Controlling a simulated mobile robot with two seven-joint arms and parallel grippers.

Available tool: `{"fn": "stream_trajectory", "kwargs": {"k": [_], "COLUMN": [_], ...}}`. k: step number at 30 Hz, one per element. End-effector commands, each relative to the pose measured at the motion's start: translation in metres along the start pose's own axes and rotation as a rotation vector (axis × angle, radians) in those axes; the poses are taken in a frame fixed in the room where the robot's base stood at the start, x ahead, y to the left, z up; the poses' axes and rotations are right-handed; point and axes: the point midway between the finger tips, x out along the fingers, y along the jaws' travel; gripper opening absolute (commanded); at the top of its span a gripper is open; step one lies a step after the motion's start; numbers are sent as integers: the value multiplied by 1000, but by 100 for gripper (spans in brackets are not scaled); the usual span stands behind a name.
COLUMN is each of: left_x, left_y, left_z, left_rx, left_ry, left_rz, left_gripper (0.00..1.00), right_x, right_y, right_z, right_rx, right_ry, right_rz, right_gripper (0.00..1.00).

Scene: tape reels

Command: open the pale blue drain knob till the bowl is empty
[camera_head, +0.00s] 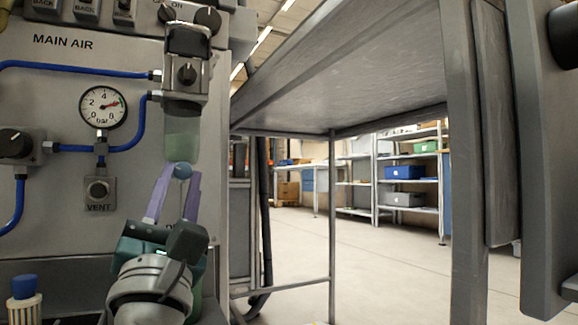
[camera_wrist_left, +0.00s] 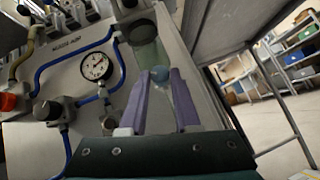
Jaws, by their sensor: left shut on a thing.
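The pale blue drain knob (camera_head: 182,171) sits at the bottom of a greenish see-through bowl (camera_head: 182,138) under the metal filter unit (camera_head: 186,75). My left gripper (camera_head: 178,176) reaches up from below, its two purple fingers shut on the knob, one on each side. In the left wrist view the knob (camera_wrist_left: 159,73) shows between the fingertips, with the bowl (camera_wrist_left: 150,50) just beyond it. I cannot tell from these views whether liquid is in the bowl. My right gripper is not in view.
A pressure gauge (camera_head: 103,106), a vent button (camera_head: 98,190) and blue air tubes (camera_head: 75,66) are on the panel left of the bowl. A grey table frame (camera_head: 333,215) is to the right.

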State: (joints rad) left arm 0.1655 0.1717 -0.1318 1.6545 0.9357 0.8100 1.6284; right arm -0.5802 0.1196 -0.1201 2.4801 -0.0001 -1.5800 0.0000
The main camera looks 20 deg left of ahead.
Motion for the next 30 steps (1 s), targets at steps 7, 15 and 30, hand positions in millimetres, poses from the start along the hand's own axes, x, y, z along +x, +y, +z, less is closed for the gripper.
{"fn": "stream_trajectory", "kwargs": {"k": [7, 15, 30], "left_x": [-1, 0, -30], "left_y": [0, 0, 0], "left_z": [-1, 0, 0], "left_rx": [0, 0, 1], "left_ry": [-1, -1, 2], "left_rz": [1, 1, -4], "left_gripper": [0, 60, 61], "right_x": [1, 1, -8], "right_y": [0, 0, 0], "right_z": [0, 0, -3], "right_rx": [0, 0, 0], "right_ry": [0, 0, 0], "right_rz": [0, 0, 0], "right_gripper": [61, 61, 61]}}
